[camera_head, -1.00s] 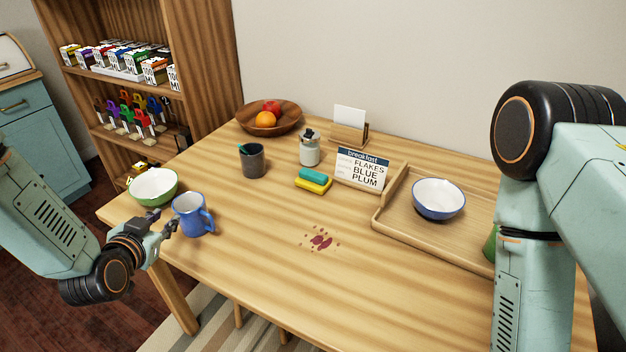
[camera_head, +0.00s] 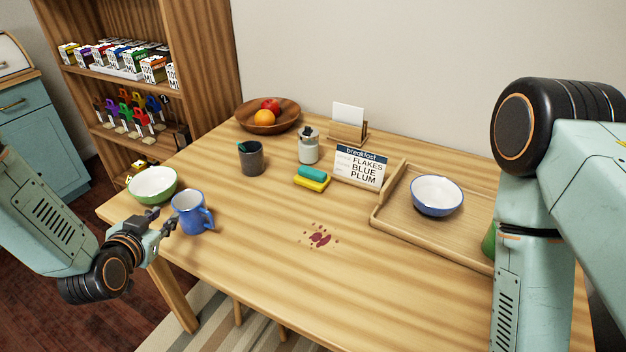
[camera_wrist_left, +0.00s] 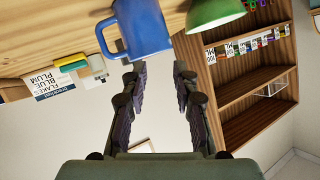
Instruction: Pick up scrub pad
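The scrub pad (camera_head: 312,179) looks like a teal layer over a yellow layer. It lies flat near the middle of the table, left of the breakfast sign. It also shows at the left of the left wrist view (camera_wrist_left: 71,62). My left gripper (camera_head: 167,222) is at the table's left front edge, close to the blue mug and well away from the pad. Its fingers are apart with nothing between them in the left wrist view (camera_wrist_left: 157,75). My right arm stands at the right of the head view; its gripper is out of sight.
A blue mug (camera_head: 192,212) and green bowl (camera_head: 153,184) stand by my left gripper. A dark cup (camera_head: 251,158), a jar (camera_head: 308,147) and the breakfast sign (camera_head: 360,168) surround the pad. A tray (camera_head: 400,232) holds a blue bowl (camera_head: 436,196). Red stains (camera_head: 320,238) mark the otherwise clear front.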

